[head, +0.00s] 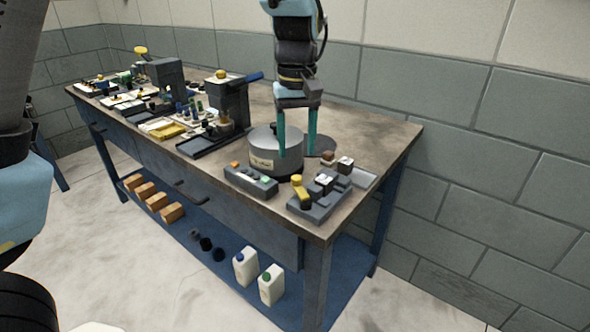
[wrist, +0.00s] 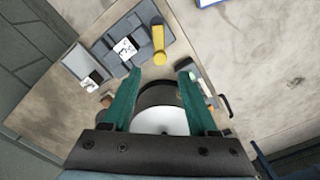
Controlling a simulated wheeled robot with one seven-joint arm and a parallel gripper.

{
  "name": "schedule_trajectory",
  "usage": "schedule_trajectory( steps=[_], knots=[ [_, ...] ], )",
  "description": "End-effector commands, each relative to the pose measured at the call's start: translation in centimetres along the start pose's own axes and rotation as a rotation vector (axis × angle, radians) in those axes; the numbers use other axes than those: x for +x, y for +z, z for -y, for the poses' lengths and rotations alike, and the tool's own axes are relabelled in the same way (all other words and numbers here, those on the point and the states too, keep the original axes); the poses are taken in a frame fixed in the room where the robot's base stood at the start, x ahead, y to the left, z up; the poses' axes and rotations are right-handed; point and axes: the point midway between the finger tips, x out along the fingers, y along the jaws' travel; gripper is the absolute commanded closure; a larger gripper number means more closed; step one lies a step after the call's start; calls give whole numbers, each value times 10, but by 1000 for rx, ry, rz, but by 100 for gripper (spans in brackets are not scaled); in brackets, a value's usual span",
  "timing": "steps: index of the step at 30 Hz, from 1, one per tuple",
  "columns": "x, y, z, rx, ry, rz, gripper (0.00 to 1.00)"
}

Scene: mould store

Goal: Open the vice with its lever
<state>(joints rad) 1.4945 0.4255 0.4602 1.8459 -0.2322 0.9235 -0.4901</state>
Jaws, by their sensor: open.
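The vice (head: 319,207) is a grey stepped block on the near right corner of the bench, with a yellow lever (head: 297,186) at its left side. In the wrist view the vice (wrist: 140,52) is at the top, left of centre, with the yellow lever (wrist: 159,45) along its right side. A pale marked piece (wrist: 125,49) sits at the vice; I cannot tell whether it is clamped. My gripper (head: 298,153) points down with its teal fingers apart and empty, beyond the vice and beside the round grey drum. It also shows in the wrist view (wrist: 152,83).
The grey drum (head: 262,152) stands close to my fingers. A switch box (head: 250,181) is left of the vice and a flat grey plate (head: 363,178) right of it. A dark press (head: 231,102) and several small parts fill the bench's left side. The back right bench top is clear.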

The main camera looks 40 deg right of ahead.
Motion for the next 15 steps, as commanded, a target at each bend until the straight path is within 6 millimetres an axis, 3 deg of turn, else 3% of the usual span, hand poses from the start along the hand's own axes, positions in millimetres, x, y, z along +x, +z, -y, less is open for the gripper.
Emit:
schedule_trajectory(
  steps=[7, 15],
  knots=[
    [45, 0, 1, -1, -4, 2, 41],
    [68, 0, 0, 0, 0, 0, 41]
  ],
)
